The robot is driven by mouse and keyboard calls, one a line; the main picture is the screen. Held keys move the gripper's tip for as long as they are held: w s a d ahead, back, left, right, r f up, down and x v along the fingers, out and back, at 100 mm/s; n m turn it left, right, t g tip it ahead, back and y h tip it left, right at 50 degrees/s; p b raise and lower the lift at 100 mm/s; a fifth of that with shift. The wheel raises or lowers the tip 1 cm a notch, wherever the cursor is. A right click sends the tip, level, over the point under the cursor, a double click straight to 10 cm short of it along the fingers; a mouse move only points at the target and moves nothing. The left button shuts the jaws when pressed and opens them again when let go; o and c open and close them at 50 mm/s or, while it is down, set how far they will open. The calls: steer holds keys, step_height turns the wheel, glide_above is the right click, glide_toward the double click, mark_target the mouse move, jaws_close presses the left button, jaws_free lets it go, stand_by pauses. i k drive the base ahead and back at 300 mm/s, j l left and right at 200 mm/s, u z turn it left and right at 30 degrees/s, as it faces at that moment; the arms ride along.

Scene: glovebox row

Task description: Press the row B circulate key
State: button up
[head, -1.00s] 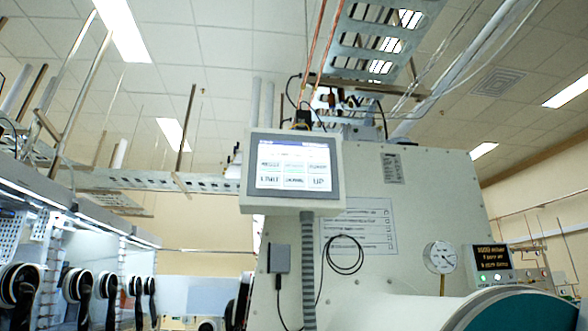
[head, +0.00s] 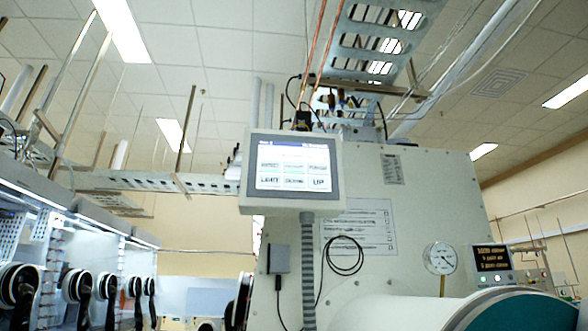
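A touch panel (head: 292,171) in a pale grey housing faces me near the middle of the head view, on a grey ribbed conduit. Its lit screen has a dark blue top bar and two rows of pale keys. The upper middle key (head: 294,167) has greenish lettering too blurred to read. The lower right key (head: 318,182) reads "UP", and the lower left key (head: 269,181) seems to read "LIGHT". I cannot make out a circulate label or a row letter. My gripper is not in view.
A large pale cabinet (head: 440,185) stands behind the panel, with a round gauge (head: 440,258) and a small amber-text display (head: 492,258). A black cable loop (head: 343,256) hangs below the panel. Glove ports (head: 76,284) line the left. A perforated cable tray (head: 375,50) runs overhead.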

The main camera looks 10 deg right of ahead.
mark_target(289, 167)
steer(key=i+l+u, duration=1.15)
steer(key=l, duration=0.2)
steer(key=k+j, duration=0.05)
